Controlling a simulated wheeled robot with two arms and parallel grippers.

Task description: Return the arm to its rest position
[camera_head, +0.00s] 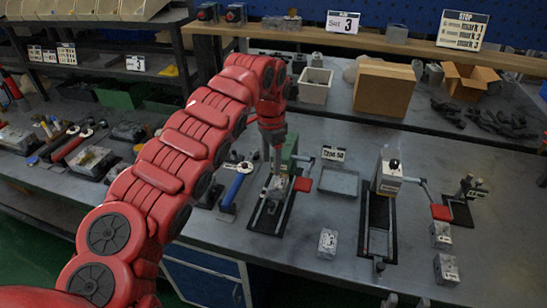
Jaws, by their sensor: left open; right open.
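My red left arm (185,150) reaches in from the lower left and bends down over the workbench. Its gripper (274,168) points down at the green-bodied fixture (288,155) with a red handle. The gripper is open; its fingertips are close to the fixture, and I cannot tell whether they touch it. Two grey tips of my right gripper (406,300) show at the bottom edge, apart, with the rest out of view. Metal valve blocks lie on the bench: one at the middle (327,243), one at the right (440,235) and one nearer the front (446,269).
A second fixture (390,172) with a red handle stands right of an empty grey tray (339,182). Cardboard boxes (384,88), a grey bin (315,86) and black parts (490,120) stand behind. Tools (80,145) crowd the left bench.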

